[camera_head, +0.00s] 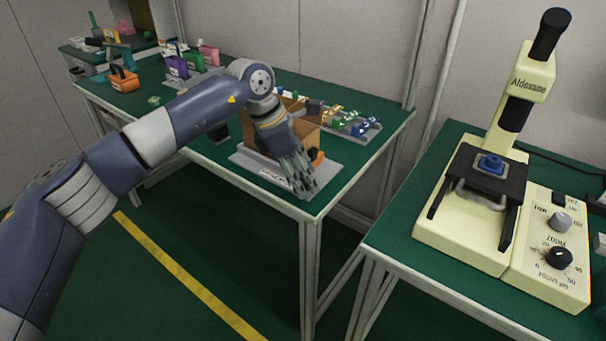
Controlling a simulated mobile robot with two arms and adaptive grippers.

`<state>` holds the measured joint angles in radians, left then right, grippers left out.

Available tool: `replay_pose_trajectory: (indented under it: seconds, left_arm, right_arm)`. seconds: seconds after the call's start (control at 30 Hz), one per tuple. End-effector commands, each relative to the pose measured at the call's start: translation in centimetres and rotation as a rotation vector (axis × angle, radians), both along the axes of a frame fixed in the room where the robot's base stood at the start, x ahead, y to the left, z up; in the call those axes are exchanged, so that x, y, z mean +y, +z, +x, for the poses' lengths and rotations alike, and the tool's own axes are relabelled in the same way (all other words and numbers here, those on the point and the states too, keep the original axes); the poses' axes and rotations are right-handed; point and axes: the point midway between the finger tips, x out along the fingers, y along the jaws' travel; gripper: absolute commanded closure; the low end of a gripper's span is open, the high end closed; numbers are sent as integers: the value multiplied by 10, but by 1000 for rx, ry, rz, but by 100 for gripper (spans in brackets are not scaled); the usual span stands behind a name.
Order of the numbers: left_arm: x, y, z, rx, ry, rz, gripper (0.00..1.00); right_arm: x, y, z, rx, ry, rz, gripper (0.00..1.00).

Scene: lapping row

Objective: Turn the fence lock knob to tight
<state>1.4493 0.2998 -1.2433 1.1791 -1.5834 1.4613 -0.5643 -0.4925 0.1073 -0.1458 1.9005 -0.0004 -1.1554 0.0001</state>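My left gripper (301,183) reaches over the near right corner of the green-topped table, low above a grey plate (245,163) with lettering on its front edge. Its fingers point down and hide part of the plate. I cannot tell whether they are open or shut, or touching anything. A brown box-like piece (309,132) stands on the plate behind the gripper. A small orange part (317,157) with a dark piece beside it shows just right of the fingers; I cannot tell if it is the fence lock knob. No tight mark is readable. My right gripper is out of view.
A cream microscope-like instrument (462,235) with a black dial (558,257) stands on another green table at right. A grey tray (364,134) of small coloured parts lies behind the plate. An orange carrier (124,80) stands at far left. A gap separates the tables.

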Motion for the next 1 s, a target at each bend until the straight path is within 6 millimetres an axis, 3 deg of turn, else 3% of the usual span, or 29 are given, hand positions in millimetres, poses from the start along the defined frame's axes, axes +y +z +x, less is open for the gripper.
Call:
replay_pose_trajectory:
  seconds: [0.33,0.8,1.0]
  left_arm:
    - [3,10,0,-3,2,-2,56]
    - [38,93,-5,-2,1,-1,56]
    - [45,109,-7,-1,1,0,56]
  right_arm:
    - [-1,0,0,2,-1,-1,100]
    - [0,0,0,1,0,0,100]
    - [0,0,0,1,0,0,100]
